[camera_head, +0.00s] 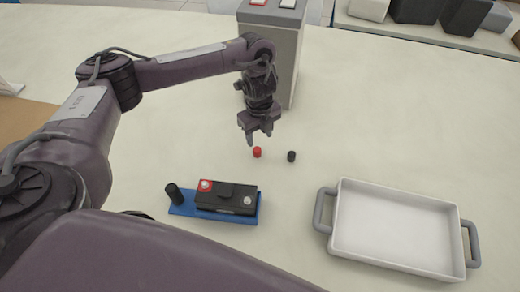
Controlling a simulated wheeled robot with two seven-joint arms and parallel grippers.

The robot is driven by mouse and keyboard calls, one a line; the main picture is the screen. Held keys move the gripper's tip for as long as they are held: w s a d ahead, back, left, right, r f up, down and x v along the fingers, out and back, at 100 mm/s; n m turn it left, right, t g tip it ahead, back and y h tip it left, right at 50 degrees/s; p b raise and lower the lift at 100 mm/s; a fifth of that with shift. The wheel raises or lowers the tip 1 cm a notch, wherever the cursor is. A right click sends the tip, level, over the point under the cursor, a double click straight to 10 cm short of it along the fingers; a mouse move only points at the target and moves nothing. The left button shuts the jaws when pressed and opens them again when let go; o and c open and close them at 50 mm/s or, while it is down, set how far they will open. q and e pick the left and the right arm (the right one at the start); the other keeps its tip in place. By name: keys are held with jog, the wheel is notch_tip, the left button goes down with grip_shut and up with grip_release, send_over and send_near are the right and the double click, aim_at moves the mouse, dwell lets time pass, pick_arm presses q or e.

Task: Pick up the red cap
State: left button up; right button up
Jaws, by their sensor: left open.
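The small red cap (257,152) stands on the pale table, near the middle of the head view. My left gripper (260,138) is open and points down just above and slightly behind the red cap. Its fingers look empty, and a small gap shows between the fingertips and the cap. A black cap (291,156) stands a little to the right of the red one. My right gripper is not in the picture.
A black battery (227,197) with a red terminal sits on a blue base (188,209), beside a black cylinder (174,193). A white tray (344,235) with grey handles lies at the right. A grey box (288,62) stands behind my gripper. The table between is clear.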

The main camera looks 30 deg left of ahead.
aim_at(257, 150)
pick_arm(q)
jog(key=f, duration=0.2)
jog(key=s+f+b, duration=0.1)
jog(key=f, duration=0.1)
jog(key=shift+a+f, duration=0.2)
jog(key=shift+f, duration=0.15)
jog(key=shift+w+f+b, duration=0.1)
jog(key=shift+f+b, duration=0.2)
jog(key=shift+f, duration=0.2)
jog(key=c, duration=1)
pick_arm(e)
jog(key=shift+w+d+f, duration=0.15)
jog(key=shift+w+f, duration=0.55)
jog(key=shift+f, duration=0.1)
